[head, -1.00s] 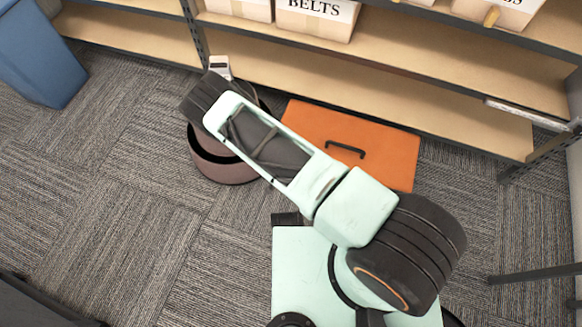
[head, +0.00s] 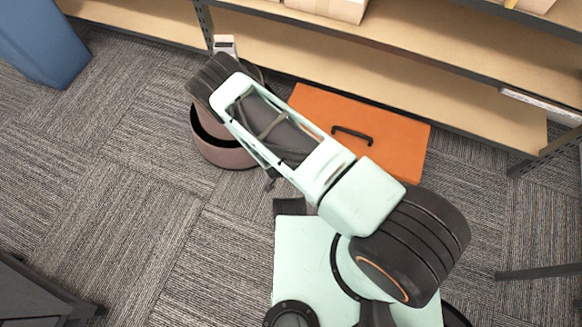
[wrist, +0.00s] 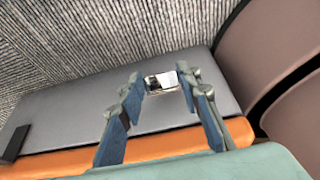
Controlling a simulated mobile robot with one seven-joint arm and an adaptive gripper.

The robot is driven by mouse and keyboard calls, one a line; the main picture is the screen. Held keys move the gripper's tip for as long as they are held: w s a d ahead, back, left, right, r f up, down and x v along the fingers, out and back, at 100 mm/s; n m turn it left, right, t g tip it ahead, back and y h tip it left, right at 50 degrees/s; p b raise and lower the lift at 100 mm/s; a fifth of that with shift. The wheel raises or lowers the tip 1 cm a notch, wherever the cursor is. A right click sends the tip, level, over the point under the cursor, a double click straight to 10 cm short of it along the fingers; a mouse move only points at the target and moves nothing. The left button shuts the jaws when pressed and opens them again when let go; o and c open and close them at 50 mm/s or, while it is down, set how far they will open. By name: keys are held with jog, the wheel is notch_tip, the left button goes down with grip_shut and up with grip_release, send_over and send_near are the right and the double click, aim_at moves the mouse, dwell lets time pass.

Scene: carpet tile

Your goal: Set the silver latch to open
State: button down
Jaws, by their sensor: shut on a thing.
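The silver latch (wrist: 162,82) is a small shiny piece on a grey panel (wrist: 75,110) in the wrist view. An orange strip (wrist: 170,143) runs along the panel's near edge. My gripper (wrist: 160,88) has its blue-padded fingers on either side of the latch, with the latch held between the tips. The latch is partly covered by the fingertips, and its exact setting cannot be told. In the head view an orange box (head: 390,150) with a black handle (head: 352,134) lies by the shelf. My arm hides the latch there.
A brown round pot (head: 225,153) stands left of the orange box, close beside the panel in the wrist view (wrist: 265,50). Wooden shelves (head: 450,90) stand behind. A blue bin (head: 40,40) is at the far left.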

jog(key=shift+s+f, duration=0.2)
jog(key=shift+s, duration=0.3)
jog(key=c, duration=1.7)
grip_release()
jog(key=shift+a, duration=0.1)
jog(key=o, duration=0.3)
jog(key=shift+w, duration=0.2)
jog(key=shift+r, duration=0.1)
jog(key=v, duration=1.2)
jog(key=shift+w, duration=0.2)
